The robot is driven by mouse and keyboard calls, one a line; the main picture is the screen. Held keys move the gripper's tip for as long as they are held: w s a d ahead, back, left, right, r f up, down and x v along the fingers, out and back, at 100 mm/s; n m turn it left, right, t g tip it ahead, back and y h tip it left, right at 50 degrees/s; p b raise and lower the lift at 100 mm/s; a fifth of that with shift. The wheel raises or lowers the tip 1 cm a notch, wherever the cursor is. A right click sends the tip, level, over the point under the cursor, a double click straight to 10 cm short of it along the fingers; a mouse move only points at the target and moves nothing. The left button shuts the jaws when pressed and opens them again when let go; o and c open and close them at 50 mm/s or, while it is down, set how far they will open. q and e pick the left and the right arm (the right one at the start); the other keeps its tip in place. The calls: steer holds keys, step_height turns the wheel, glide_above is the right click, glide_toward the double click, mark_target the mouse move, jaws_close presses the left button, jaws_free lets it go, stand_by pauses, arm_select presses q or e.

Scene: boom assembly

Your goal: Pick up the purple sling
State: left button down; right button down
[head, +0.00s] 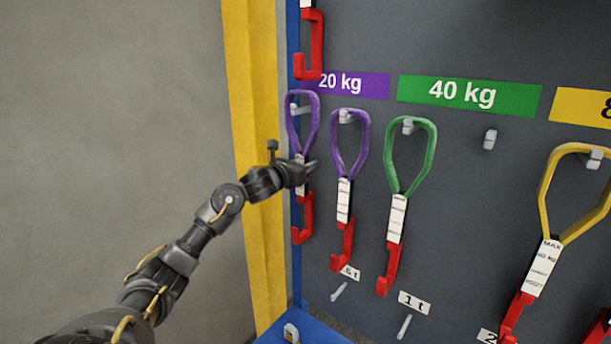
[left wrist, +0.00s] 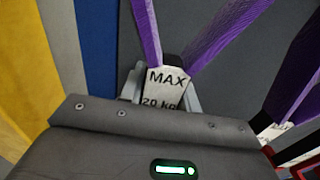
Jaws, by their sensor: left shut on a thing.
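Two purple slings with white tags and red hooks hang on pegs under the purple "20 kg" label in the head view. My left gripper (head: 306,168) is at the left purple sling (head: 302,120), at its white tag just below the loop. In the left wrist view the tag (left wrist: 165,88) reads "MAX 20 kg" and sits between the fingers, which are shut on it. The sling's loop still surrounds its peg in the head view. The second purple sling (head: 350,140) hangs close to the right. My right gripper is not in view.
A green sling (head: 412,150) hangs under the green "40 kg" label (head: 469,94). A yellow sling (head: 565,200) hangs at the right. A yellow post (head: 253,130) and blue frame edge stand left of the board. An empty peg (head: 490,138) shows right of the green sling.

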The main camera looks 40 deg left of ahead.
arm_select(q)
steer(key=s+b, duration=0.7)
steer(key=s, duration=1.1)
steer(key=shift+d+r, duration=0.2)
steer(key=shift+r, duration=0.05)
